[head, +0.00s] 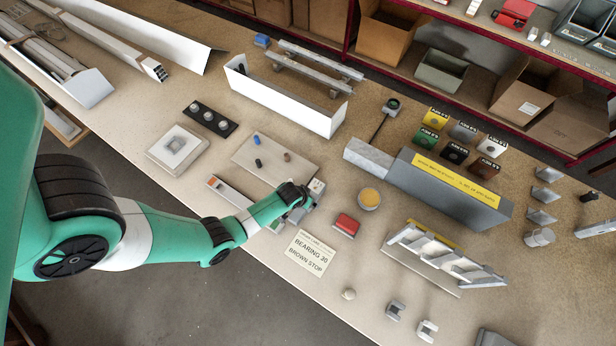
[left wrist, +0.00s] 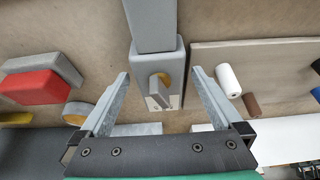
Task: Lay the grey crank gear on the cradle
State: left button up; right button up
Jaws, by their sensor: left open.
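A grey block with a small lever on its end face, which looks like the crank gear (left wrist: 146,52), lies on the table in the left wrist view, with a long grey bar running up from it. In the head view its pale end face (head: 317,186) shows beside the gripper. My left gripper (head: 303,200) is open; in the left wrist view its fingers (left wrist: 158,92) stand on either side of the block, with gaps. Much of the block is hidden by the gripper in the head view. A notched whitish stand (head: 447,257) at the right may be the cradle; I cannot tell for sure.
A red block (head: 346,224) and a yellow-topped round tin (head: 369,198) are right of the gripper. A board with small cylinders (head: 262,160) lies behind it. A printed card (head: 311,253) lies in front. A long white channel (head: 285,97) and a grey box (head: 450,185) stand farther back.

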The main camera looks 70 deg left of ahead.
pick_arm(q)
jog(key=shift+w+a+f, duration=0.1)
jog(key=shift+w+f, duration=0.05)
jog(key=shift+f, duration=0.1)
jog(key=shift+r, duration=0.1)
grip_shut()
jog(key=shift+r, duration=0.1)
dwell(0.3)
jog(key=shift+r+p, duration=0.3)
jog(key=shift+r, duration=0.05)
notch_tip(320, 180, up, 3)
jog(key=shift+p, duration=0.8)
jog(key=s+d+r+p, duration=0.2)
jog(key=s+r+p, duration=0.6)
jog(key=s, duration=0.5)
jog(key=shift+s+d+r, duration=0.4)
jog(key=shift+r, duration=0.1)
